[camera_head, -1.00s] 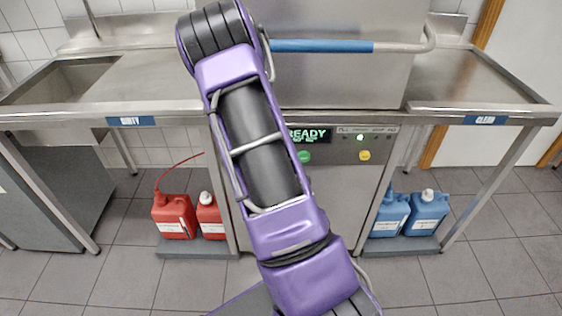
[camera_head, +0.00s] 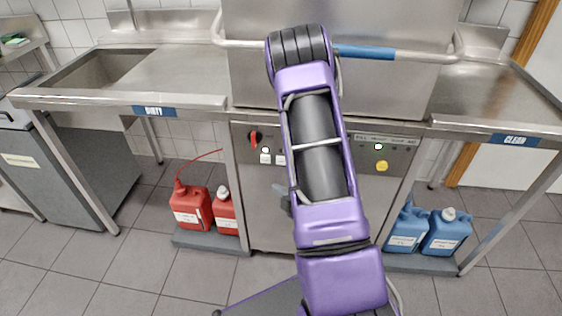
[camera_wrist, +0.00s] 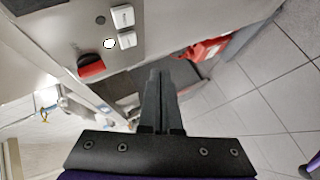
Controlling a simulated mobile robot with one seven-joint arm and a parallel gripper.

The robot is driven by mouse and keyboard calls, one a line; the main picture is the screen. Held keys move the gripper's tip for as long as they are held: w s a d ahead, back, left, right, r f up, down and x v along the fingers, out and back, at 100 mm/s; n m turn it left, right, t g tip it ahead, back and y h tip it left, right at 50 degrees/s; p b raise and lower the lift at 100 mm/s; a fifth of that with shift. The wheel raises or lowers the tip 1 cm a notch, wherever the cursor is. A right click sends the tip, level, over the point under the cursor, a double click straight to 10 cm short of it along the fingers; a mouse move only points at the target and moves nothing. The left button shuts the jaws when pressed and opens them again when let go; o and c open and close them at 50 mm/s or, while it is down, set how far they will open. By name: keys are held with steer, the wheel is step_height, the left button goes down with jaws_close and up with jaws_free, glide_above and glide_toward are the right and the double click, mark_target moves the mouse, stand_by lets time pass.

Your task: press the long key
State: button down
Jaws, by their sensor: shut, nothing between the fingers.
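The machine's front panel (camera_head: 274,134) has two small white keys side by side, a left one (camera_head: 265,159) and a right one (camera_head: 280,160). The wrist view shows the same two keys, one at the top (camera_wrist: 123,16) and one below it (camera_wrist: 127,40). Their lettering is too small to read, so I cannot tell which is the long key. My gripper (camera_wrist: 160,76) is shut and empty, apart from the panel and to the right of the keys in the wrist view. In the head view my arm hides most of it.
A red knob (camera_head: 254,137) and a round white lamp (camera_wrist: 109,43) sit beside the keys. A yellow button (camera_head: 382,166) is right of my arm. Red canisters (camera_head: 192,208) and blue canisters (camera_head: 408,228) stand low at either side. Open floor lies in front.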

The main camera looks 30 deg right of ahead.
glide_toward(277, 164)
step_height(277, 164, down, 3)
steer(key=w+a, duration=0.2)
steer(key=w, duration=0.1)
steer(key=shift+w+d+r+p, duration=0.25)
steer(key=shift+w+d+p, duration=0.05)
steer(key=shift+w, duration=0.3)
stand_by(1.4)
steer(key=shift+w+d+b, duration=0.25)
steer(key=shift+w+b, duration=0.05)
steer(key=shift+w, duration=0.05)
steer(key=shift+w+d, duration=0.25)
steer(key=shift+w, duration=0.15)
stand_by(0.7)
steer(key=shift+s+a+b, duration=0.1)
steer(key=shift+s+b, duration=0.05)
steer(key=shift+b, duration=0.15)
steer(key=shift+s+a, duration=0.4)
steer(key=shift+s, duration=0.25)
steer(key=shift+s+a, duration=0.7)
steer(key=shift+s, duration=0.3)
steer(key=shift+s+a, duration=0.7)
steer(key=shift+s, duration=0.35)
